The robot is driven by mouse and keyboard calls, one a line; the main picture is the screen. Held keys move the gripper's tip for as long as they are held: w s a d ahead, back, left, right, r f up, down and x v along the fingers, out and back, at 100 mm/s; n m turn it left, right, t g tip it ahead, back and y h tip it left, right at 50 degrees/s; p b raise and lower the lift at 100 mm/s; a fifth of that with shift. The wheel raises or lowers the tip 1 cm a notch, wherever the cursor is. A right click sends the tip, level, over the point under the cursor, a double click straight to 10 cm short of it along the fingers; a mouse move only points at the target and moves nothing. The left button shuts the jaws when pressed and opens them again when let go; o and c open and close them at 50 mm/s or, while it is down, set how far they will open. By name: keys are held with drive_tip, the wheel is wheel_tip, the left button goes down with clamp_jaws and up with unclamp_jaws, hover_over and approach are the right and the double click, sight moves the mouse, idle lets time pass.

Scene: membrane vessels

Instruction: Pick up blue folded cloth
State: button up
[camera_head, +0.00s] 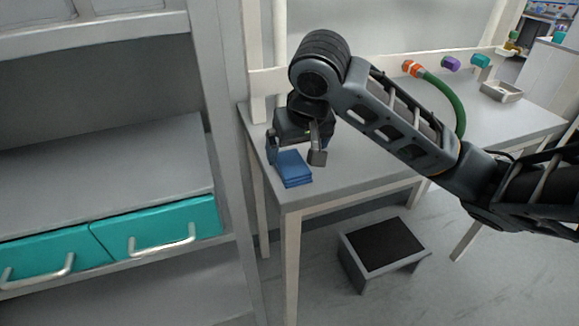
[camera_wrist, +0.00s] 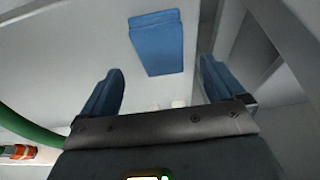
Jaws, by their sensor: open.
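The blue folded cloth (camera_head: 293,169) lies on the grey table (camera_head: 360,176) near its front left corner. It is a small flat stack with several layers at its edge. My gripper (camera_head: 296,155) is open just above and behind the cloth, with one finger to each side of it in the head view. In the wrist view the cloth (camera_wrist: 157,43) lies beyond the fingertips, roughly centred between the two blue finger pads, and the space between the fingers (camera_wrist: 158,88) is empty. I cannot tell the exact height of the fingers above the table.
A green hose (camera_head: 447,100) with an orange end runs at the back of the table; purple (camera_head: 451,63) and teal (camera_head: 481,61) fittings are beside it. A small tray (camera_head: 501,91) sits at right. A step stool (camera_head: 386,246) stands on the floor. A shelf unit with teal drawers (camera_head: 157,230) is at left.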

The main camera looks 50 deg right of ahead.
sight(291, 163)
drive_tip(key=shift+x, duration=2.5)
drive_tip(key=shift+w+f, duration=0.1)
drive_tip(key=shift+w, duration=0.05)
drive_tip(key=c, duration=1.2)
drive_tip(key=shift+r, duration=0.2)
wheel_tip(291, 163, up, 4)
drive_tip(key=shift+f, duration=0.1)
drive_tip(key=s+d+r, duration=0.4)
drive_tip(key=s+d, duration=0.1)
drive_tip(key=s+d+r, duration=0.3)
drive_tip(key=shift+s, duration=0.25)
